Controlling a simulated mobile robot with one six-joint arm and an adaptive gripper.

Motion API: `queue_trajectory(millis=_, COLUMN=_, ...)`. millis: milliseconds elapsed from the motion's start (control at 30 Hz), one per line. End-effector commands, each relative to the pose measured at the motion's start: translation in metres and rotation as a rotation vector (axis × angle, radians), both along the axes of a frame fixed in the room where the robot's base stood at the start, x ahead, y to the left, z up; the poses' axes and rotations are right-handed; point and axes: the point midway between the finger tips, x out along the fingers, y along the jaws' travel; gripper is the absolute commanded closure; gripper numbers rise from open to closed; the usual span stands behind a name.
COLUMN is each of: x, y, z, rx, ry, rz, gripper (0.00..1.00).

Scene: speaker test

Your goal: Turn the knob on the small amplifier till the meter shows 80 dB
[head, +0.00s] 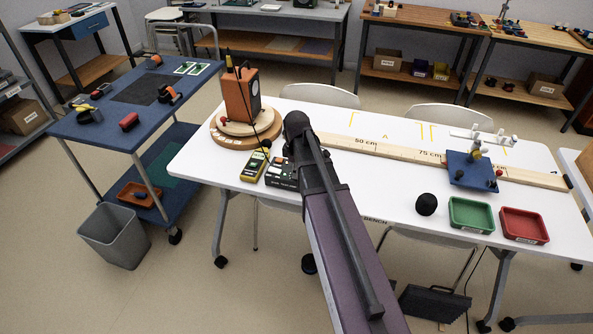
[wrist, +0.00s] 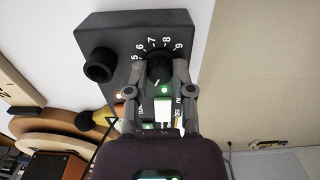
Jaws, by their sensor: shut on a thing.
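The small amplifier is a dark box (wrist: 115,38) in the wrist view, and part of it (head: 276,174) shows beside my arm in the head view. Its black knob (wrist: 158,68) has white numbers from about 5 to 9 visible along its scale. My gripper (wrist: 159,70) has a finger on each side of the knob and is shut on it. The yellow meter (head: 254,166) lies on the white table left of the amplifier; its reading is too small to tell. In the head view my arm hides the gripper and knob.
An orange speaker (head: 240,95) stands on a round wooden base (head: 217,134) behind the meter. A second black knob or plug (wrist: 98,66) sits on the amplifier. A wooden ruler (head: 380,149), black ball (head: 426,204), green tray (head: 470,229) and red tray (head: 524,240) lie to the right.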

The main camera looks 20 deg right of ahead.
Motion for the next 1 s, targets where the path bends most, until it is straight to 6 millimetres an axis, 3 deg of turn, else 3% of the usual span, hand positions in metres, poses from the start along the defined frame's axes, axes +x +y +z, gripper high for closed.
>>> queue_trajectory(millis=1000, x=-0.0013, y=0.0, z=-0.0005, rx=0.002, ry=0.003, rz=-0.963, gripper=1.0)
